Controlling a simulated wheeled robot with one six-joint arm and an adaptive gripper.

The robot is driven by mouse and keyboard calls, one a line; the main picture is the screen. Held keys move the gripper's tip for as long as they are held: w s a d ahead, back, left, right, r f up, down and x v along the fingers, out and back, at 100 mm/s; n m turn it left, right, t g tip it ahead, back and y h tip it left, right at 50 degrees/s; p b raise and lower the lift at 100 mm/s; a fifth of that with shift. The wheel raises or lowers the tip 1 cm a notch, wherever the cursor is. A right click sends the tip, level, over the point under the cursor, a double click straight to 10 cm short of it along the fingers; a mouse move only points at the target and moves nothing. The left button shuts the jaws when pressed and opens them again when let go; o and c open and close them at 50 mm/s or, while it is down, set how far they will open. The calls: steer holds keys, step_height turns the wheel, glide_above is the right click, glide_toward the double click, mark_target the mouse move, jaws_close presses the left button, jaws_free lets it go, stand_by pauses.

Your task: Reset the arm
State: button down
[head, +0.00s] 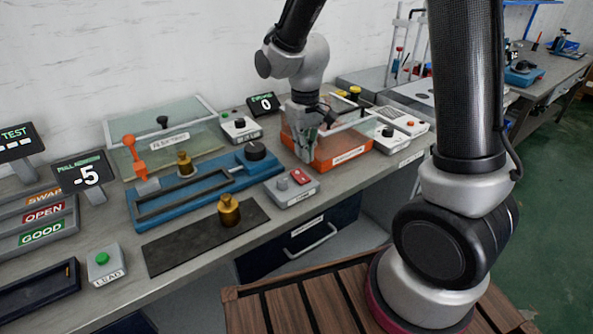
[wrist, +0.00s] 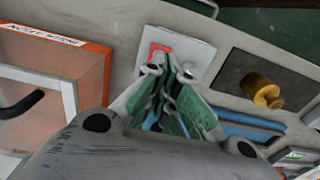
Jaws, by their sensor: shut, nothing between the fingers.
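My gripper (head: 306,156) is shut and empty. In the head view it points down at the left front of an orange-based clear box (head: 345,146). In the wrist view my gripper (wrist: 172,68) shows its green-sided fingers together. Behind the fingertips lies a grey box with a red button (wrist: 200,50), which also shows in the head view (head: 292,188), apart from the fingers. My arm is bent, coming down from above.
A blue fixture (head: 190,187) with an orange lever (head: 135,155) stands to the left. A brass weight (head: 229,211) stands on a dark mat (head: 175,247). The grey bench front edge is mostly clear.

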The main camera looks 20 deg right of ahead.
steer(key=s+d+r+m+t, duration=0.3)
steer(key=s+d+r+t, duration=0.1)
steer(key=s+d+r, duration=1.1)
steer(key=s+r, duration=0.3)
steer(key=s, duration=0.1)
steer(key=shift+r+m, duration=0.2)
steer(key=shift+m, duration=0.1)
